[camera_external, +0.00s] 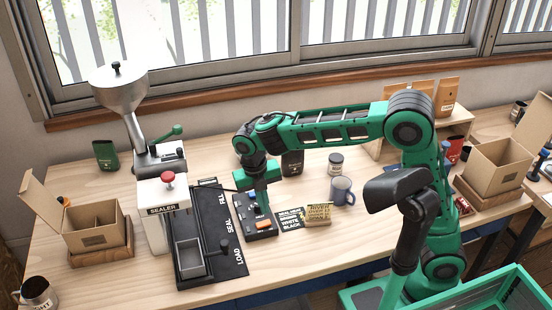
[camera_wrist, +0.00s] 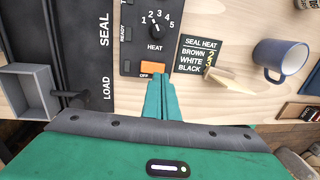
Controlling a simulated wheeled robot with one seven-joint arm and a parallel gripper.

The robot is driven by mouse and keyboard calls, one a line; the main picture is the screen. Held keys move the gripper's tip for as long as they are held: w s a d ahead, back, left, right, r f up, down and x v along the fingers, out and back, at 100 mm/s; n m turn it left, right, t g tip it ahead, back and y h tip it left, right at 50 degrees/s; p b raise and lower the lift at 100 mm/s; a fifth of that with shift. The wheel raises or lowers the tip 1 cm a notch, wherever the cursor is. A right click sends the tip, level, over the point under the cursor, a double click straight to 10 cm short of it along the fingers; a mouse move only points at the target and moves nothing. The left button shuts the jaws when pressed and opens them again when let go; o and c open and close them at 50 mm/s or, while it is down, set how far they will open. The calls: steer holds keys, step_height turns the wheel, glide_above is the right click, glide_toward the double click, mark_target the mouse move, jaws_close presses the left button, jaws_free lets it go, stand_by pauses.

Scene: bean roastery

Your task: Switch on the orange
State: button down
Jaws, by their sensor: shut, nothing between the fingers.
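The orange rocker switch (camera_wrist: 154,68) sits near the front edge of a black heat control box (camera_wrist: 133,46), with an "OFF" label just in front of it. In the external view the orange switch (camera_external: 264,225) shows on the box (camera_external: 250,230). My gripper (camera_wrist: 157,80) is shut and empty, fingers together, with the tips at the front edge of the switch in the wrist picture. In the external view my gripper (camera_external: 263,208) points down over the box; I cannot tell whether it touches the switch. A round heat dial (camera_wrist: 156,31) numbered 1 to 5 lies behind the switch.
The sealer (camera_external: 155,215) and its black track (camera_external: 215,255) with a grey tray (camera_external: 190,258) stand left of the box. A "SEAL HEAT" card (camera_wrist: 193,58), a small tan card block (camera_external: 318,213) and a blue mug (camera_external: 342,190) are to the right.

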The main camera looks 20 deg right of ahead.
mark_target(263, 223)
steer(key=shift+d+f, duration=0.15)
steer(key=shift+f, duration=1)
steer(key=shift+d+f, duration=0.15)
steer(key=shift+f, duration=0.95)
steer(key=shift+d+f, duration=0.1)
steer(key=shift+f, duration=0.05)
steer(key=shift+a, duration=0.85)
steer(key=shift+r, duration=0.3)
